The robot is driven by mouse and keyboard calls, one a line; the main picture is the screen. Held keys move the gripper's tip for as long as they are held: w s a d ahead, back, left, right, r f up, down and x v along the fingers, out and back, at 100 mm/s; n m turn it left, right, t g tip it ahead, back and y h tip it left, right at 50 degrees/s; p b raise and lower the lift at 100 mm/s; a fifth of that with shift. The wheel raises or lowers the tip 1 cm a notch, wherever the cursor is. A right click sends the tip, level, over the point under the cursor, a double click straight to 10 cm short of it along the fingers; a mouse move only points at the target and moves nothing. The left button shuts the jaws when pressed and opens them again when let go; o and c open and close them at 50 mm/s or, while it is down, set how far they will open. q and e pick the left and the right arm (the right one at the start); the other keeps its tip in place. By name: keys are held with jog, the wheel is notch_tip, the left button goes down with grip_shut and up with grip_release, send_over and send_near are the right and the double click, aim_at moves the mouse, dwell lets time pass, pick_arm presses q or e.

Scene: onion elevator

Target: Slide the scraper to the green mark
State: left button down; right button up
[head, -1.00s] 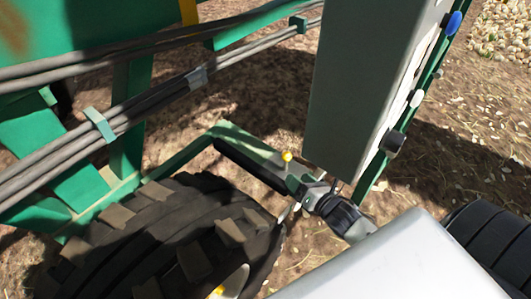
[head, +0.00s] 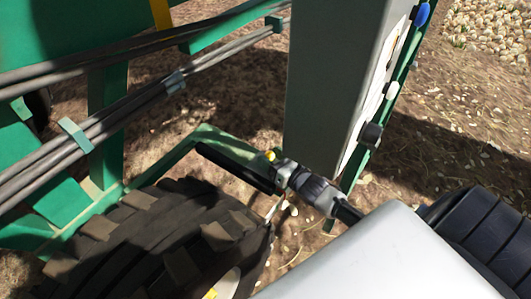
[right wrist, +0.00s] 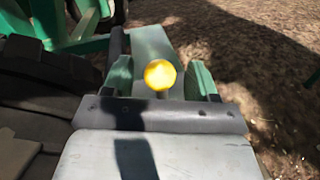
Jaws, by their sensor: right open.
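A yellow round knob (head: 270,156) stands by the green frame beside the big tyre. It shows large in the right wrist view (right wrist: 160,75), on a short pale stem. My right gripper (head: 274,164) is at the knob. In the right wrist view its open fingers (right wrist: 162,80) stand on either side of the knob, with a gap on both sides. A dark bar (head: 235,166) runs along the green frame (head: 160,172) near the knob; I cannot tell whether it is the scraper. I cannot single out a green mark. My left gripper is not in view.
A large treaded tyre (head: 150,240) is close on the left. A tall grey box (head: 335,90) with buttons stands just behind my right wrist. Thick cables (head: 110,120) cross the green machine. Bare soil (head: 440,150) lies on the right, with piled onions (head: 490,30) beyond.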

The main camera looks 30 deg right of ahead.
jog(key=shift+w+a, duration=0.15)
jog(key=shift+w, duration=0.55)
jog(key=shift+w+a, duration=0.1)
jog(key=shift+w, duration=0.55)
